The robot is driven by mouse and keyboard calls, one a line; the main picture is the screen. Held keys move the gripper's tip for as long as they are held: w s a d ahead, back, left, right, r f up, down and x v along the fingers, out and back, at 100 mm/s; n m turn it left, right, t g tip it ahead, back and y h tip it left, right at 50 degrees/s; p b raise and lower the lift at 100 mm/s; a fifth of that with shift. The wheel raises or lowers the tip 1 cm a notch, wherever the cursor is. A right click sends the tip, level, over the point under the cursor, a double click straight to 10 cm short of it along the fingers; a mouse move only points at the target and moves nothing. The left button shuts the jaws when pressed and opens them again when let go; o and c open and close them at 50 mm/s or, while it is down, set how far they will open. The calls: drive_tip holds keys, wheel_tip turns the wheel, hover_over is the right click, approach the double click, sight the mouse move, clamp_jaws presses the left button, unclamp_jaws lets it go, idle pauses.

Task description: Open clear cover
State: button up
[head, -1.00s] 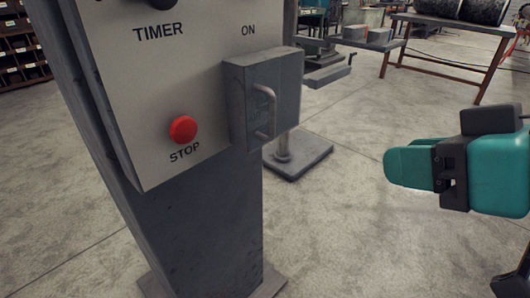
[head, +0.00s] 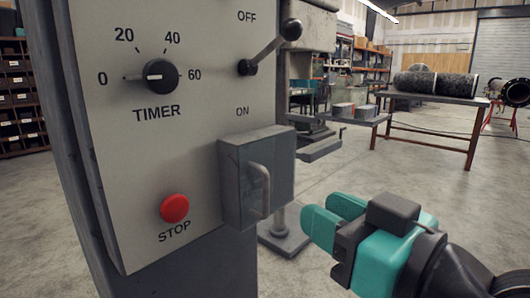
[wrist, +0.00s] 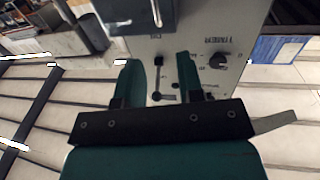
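The cover (wrist: 128,14) and handle (wrist: 156,12) show at that view's top edge.
The panel also has a red STOP button (head: 174,208), a black TIMER knob (head: 160,75) and a lever (head: 270,48) above the cover. A machine base (head: 285,238) stands behind. A table (head: 440,98) with dark cylinders is farther back. Open floor lies to the right.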

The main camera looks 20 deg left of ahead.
sight(268, 178)
drive_tip(key=p+x, duration=1)
drive_tip(key=x, duration=0.1)
drive_tip(key=shift+w+d+r, duration=0.1)
drive_tip(key=shift+r, duration=0.1)
drive_tip(key=shift+w+a+f, duration=0.2)
drive_tip(key=shift+w+a, duration=0.25)
drive_tip(key=shift+a, duration=0.15)
drive_tip(key=shift+c, duration=0.5)
clamp_jaws()
